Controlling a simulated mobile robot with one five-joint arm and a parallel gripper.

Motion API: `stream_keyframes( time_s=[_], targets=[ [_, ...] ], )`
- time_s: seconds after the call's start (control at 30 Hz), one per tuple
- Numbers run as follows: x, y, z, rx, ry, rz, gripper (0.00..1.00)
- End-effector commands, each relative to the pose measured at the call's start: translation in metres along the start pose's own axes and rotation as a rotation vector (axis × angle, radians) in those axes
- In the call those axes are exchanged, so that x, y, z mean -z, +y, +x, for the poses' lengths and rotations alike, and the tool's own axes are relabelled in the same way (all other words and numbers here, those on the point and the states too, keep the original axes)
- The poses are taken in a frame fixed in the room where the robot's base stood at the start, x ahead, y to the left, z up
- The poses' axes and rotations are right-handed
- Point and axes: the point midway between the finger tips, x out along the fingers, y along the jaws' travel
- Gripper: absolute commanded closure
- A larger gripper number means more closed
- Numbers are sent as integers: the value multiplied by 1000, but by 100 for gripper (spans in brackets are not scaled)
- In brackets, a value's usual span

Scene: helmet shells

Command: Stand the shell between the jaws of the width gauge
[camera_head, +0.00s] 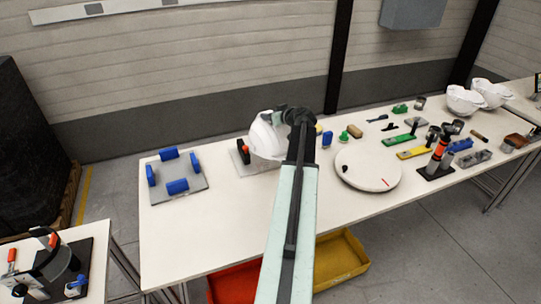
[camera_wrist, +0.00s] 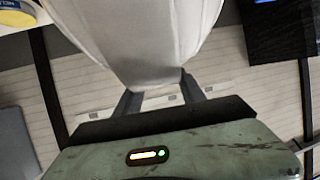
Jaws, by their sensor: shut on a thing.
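My gripper (camera_head: 284,117) is shut on a white shell (camera_head: 262,139) and holds it over the middle-left part of the table. In the wrist view the shell (camera_wrist: 145,40) fills the upper middle, its narrowing end between my two fingers (camera_wrist: 160,95). A grey plate (camera_head: 237,158) with a black and red upright part (camera_head: 243,150) shows just left of and below the shell; it looks like the width gauge. The shell and my arm hide most of it, so I cannot tell whether the shell touches it or is between its jaws.
A grey plate with several blue blocks (camera_head: 178,187) lies at the left of the table (camera_head: 225,222). A round white disc (camera_head: 368,170) lies right of my arm, with several tools beyond. White shells (camera_head: 463,101) stand at the far right. Red and yellow bins (camera_head: 343,262) are below the table.

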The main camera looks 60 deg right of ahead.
Motion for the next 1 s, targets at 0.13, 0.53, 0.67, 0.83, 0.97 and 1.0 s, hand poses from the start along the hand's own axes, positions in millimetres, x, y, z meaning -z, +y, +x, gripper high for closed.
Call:
stream_keyframes(
  time_s=[0.13,0.53,0.67,0.83,0.97,1.0],
  targets=[
    [11,39,64,-119,17,49,100],
    [8,52,89,-183,29,75,100],
    [-19,52,101,-182,29,75,100],
    [-42,52,110,-181,29,75,100],
    [-40,52,110,-181,29,75,100],
    [-43,52,111,-181,29,75,100]
  ],
)
